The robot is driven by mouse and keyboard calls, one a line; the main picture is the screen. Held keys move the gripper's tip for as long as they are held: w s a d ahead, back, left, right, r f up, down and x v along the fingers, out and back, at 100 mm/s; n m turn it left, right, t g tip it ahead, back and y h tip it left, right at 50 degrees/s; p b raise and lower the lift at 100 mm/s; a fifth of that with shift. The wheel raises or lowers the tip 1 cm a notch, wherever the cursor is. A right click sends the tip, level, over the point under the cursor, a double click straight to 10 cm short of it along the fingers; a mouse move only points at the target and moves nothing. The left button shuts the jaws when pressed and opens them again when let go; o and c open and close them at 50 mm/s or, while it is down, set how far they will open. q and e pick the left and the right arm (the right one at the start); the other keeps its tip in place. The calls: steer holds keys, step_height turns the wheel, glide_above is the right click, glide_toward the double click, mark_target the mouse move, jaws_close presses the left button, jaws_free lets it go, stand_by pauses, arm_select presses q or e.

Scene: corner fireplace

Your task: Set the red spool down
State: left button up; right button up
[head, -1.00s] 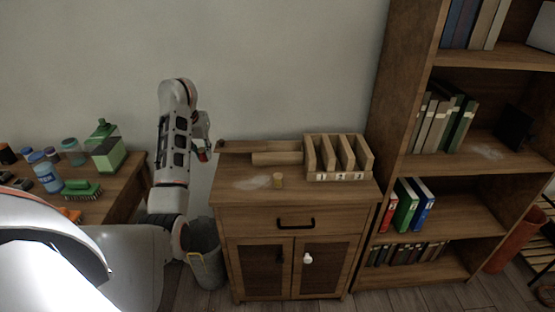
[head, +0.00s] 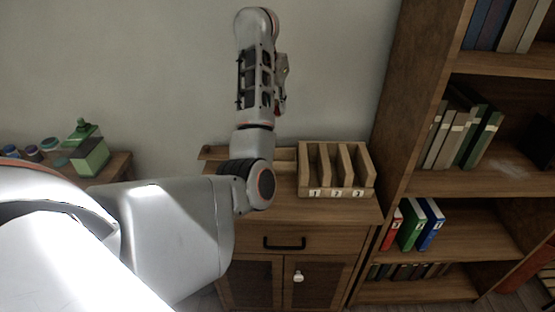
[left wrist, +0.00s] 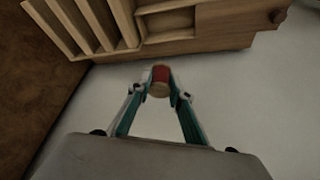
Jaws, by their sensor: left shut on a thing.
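The red spool (left wrist: 160,77) has a red band and a pale wooden end. In the left wrist view it sits between the fingertips of my left gripper (left wrist: 161,82), which is shut on it. In the head view my left gripper (head: 281,82) is raised in front of the wall, above the back of the wooden cabinet (head: 330,207). I cannot make out the spool clearly there. In the wrist view the spool appears apart from the cabinet top and the organizer. My right gripper is in neither view.
A wooden organizer with numbered slots (head: 336,185) stands on the cabinet's right part, with a low wooden tray or rail (left wrist: 225,22) beside it. A tall bookshelf (head: 410,130) rises at the right. A side table (head: 118,168) with a green bottle (head: 88,155) is at left.

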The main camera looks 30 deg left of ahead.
arm_select(q)
step_height(320, 180, down, 16)
steer(key=b, duration=0.3)
steer(key=shift+r+b, duration=0.15)
steer(key=shift+b, duration=0.2)
step_height(320, 180, down, 4)
steer(key=shift+f+b, duration=0.1)
steer(key=shift+b, duration=0.35)
steer(key=shift+f, duration=0.1)
steer(key=shift+d+f, duration=0.1)
steer(key=shift+f, duration=0.1)
steer(key=o, duration=0.5)
steer(key=shift+r, duration=0.1)
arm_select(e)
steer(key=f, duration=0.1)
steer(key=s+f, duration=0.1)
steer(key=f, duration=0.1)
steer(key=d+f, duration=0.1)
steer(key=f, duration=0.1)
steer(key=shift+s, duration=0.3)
